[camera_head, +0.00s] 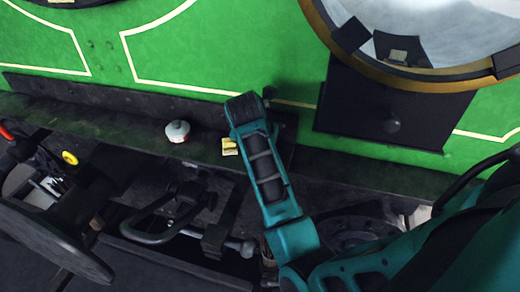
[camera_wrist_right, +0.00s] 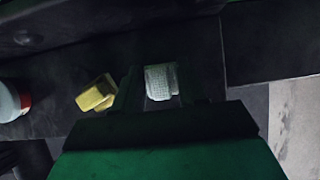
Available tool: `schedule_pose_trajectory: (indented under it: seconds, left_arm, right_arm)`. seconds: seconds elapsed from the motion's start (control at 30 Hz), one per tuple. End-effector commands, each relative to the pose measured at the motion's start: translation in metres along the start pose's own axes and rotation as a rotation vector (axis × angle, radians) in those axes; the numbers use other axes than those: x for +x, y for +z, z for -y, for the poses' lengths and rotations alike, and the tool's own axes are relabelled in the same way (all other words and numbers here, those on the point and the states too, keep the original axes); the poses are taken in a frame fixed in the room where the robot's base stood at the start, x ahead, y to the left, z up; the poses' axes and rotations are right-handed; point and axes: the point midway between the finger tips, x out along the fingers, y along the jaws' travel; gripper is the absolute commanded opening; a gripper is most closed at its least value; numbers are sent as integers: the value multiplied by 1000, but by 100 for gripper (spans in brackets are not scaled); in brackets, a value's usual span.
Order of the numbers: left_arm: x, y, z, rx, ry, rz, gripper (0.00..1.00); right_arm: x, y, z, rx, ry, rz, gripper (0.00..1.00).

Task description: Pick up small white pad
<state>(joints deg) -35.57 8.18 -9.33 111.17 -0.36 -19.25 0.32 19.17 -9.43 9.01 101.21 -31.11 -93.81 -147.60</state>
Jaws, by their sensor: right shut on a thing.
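The small white pad (camera_wrist_right: 162,78) shows in the right wrist view between the two dark fingers of my right gripper (camera_wrist_right: 158,90). The gripper is shut on the pad, over a dark ledge. In the head view my right arm reaches in from the right to that ledge (camera_head: 110,116), and its teal and black links hide the pad and the fingertips. My left gripper is in neither view.
A yellow block (camera_head: 229,146) lies on the ledge close beside my right gripper; it also shows in the wrist view (camera_wrist_right: 97,93). A round white and red object (camera_head: 177,131) stands farther left. A dark box (camera_head: 385,110) juts from the green wall at right.

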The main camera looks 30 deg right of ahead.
Motion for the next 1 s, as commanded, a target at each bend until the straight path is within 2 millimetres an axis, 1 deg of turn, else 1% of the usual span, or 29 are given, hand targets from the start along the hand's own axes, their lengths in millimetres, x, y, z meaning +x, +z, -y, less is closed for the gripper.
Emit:
schedule_pose_trajectory:
  seconds: [0.2,0.37,0.47,0.57,0.8,0.87,1.0]
  left_arm:
    - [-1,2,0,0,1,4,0]
    - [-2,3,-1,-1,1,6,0]
    - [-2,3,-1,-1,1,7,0]
    - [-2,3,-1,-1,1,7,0]
    - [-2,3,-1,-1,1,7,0]
    - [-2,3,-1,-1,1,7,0]
    - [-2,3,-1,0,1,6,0]
  right_arm:
    - [-2,2,0,0,0,2,8]
    - [-12,8,0,1,1,4,8]
    - [-24,15,0,1,3,6,8]
    - [-42,26,0,3,3,8,8]
    - [-93,55,0,2,3,8,8]
    - [-104,62,0,3,3,8,8]
    - [-122,69,-2,6,11,0,8]
